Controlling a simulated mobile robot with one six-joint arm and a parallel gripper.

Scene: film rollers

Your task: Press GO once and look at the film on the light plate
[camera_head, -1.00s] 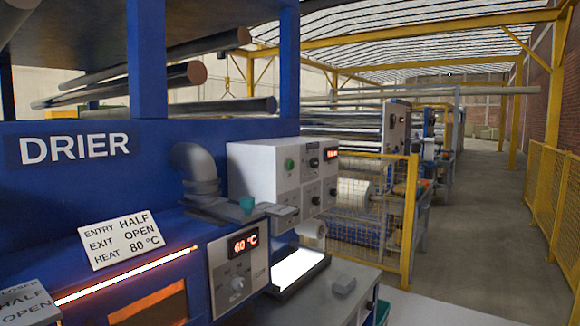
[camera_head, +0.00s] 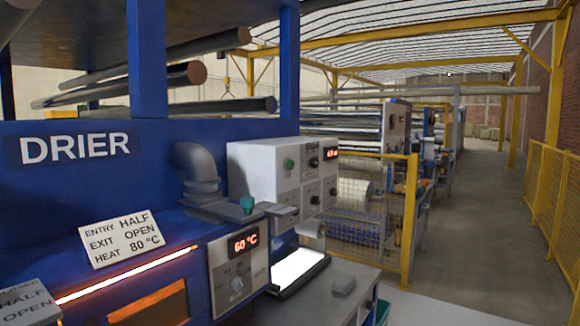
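A round green button (camera_head: 289,164), with no readable label, sits on the upper left of a pale grey control box (camera_head: 262,170). It looks dark green. I take it to be GO, but I cannot read that word. The light plate (camera_head: 298,268) glows white below the box, in a dark frame. I cannot make out any film image on it. The red display (camera_head: 331,153) on the box is too small to read surely. My gripper is not in view.
The blue drier (camera_head: 75,148) fills the left side, with a card (camera_head: 120,238) reading entry half, exit open, heat 80 °C. Its display (camera_head: 243,243) reads 60 °C. A yellow mesh fence (camera_head: 365,195) stands behind the plate. The aisle (camera_head: 475,200) at right is open.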

